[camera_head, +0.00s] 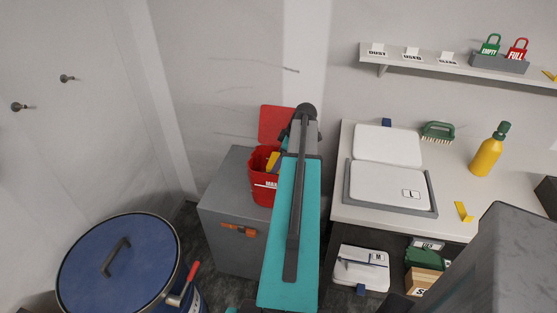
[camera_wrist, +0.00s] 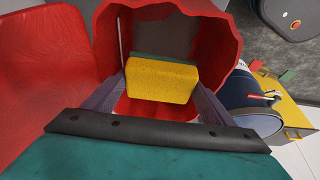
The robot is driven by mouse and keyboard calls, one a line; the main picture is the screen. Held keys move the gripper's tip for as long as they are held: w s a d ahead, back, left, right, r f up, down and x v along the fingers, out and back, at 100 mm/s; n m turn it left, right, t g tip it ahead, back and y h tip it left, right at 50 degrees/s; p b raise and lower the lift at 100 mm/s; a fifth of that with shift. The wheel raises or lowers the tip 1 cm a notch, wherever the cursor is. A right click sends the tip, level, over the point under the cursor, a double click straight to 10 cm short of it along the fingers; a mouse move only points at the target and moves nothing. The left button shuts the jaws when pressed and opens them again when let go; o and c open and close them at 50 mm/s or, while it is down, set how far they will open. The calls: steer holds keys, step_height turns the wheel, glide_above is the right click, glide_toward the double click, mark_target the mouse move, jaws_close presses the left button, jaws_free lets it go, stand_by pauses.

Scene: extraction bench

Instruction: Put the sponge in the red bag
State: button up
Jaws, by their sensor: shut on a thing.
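The yellow sponge (camera_wrist: 161,80) with a green backing is between my gripper's fingers (camera_wrist: 160,92) in the wrist view. My gripper is shut on it. The red bag (camera_head: 263,188) stands on the grey cabinet at the centre left in the head view. In the wrist view the bag's rim (camera_wrist: 232,40) surrounds the far side of the sponge, and the sponge is at the bag's mouth. How deep it sits is hard to tell. In the head view a bit of yellow (camera_head: 272,161) shows at the bag's opening, and my arm hides the rest of my gripper.
The grey cabinet (camera_head: 225,210) has an orange handle. A blue-lidded drum (camera_head: 100,270) stands at the left front. The bench (camera_head: 345,208) at right holds white cases (camera_head: 389,185), a green brush (camera_head: 437,131) and a yellow bottle (camera_head: 487,155). A shelf (camera_head: 440,68) hangs above it.

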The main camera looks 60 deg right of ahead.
steer(key=shift+f+b, duration=1.1)
steer(key=shift+f, duration=1)
steer(key=o, duration=1)
steer(key=shift+r, duration=0.15)
steer(key=b+v, duration=0.2)
steer(key=v, duration=1.1)
steer(key=shift+r, duration=0.25)
steer(key=shift+s, duration=0.1)
step_height(320, 180, up, 10)
steer(key=p, duration=0.5)
steer(key=shift+p, duration=0.4)
